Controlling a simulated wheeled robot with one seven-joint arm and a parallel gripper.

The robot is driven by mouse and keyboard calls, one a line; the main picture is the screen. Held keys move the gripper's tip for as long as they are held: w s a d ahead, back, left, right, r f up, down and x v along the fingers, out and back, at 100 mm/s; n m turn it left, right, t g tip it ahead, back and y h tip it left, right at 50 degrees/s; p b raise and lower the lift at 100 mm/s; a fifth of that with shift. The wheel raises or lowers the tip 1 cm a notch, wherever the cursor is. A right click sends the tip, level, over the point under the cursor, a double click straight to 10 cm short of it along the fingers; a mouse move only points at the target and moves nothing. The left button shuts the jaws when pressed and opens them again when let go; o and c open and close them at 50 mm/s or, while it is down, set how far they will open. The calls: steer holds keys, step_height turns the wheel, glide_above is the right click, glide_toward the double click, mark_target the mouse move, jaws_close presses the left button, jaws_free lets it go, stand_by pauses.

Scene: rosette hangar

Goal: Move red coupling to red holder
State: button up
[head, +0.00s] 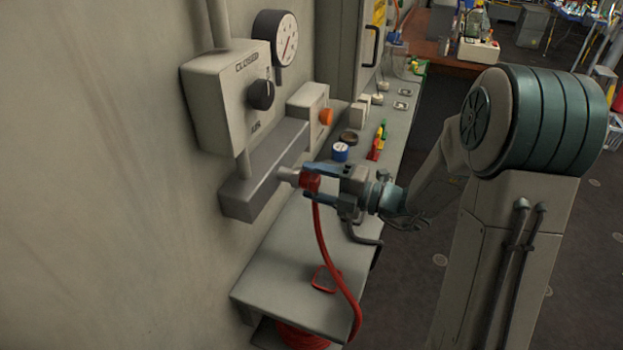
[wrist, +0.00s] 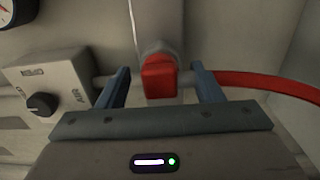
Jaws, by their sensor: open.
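The red coupling (head: 309,182) sits at the end of a grey metal nozzle (head: 288,175) that sticks out of the wall block. It also shows in the wrist view (wrist: 159,80), in the gap between my two blue fingers. My gripper (head: 313,179) is open, with one finger on each side of the coupling. In the wrist view (wrist: 162,76) gaps show between the fingers and the coupling. A red hose (head: 321,235) hangs from the coupling. A red loop-shaped piece (head: 325,280) lies on the lower shelf; I cannot tell if it is the red holder.
The grey wall block (head: 265,170) is close behind the coupling. Above it are a valve box (head: 228,100) with a black knob and a gauge (head: 275,38). A blue-topped item (head: 340,151) and other small parts stand on the bench beyond. Coiled red hose (head: 302,337) lies below the shelf.

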mark_target(319, 183)
steer(key=c, duration=1.3)
steer(key=shift+d, duration=0.15)
steer(key=shift+p+v, duration=1)
steer(key=shift+v, duration=1.9)
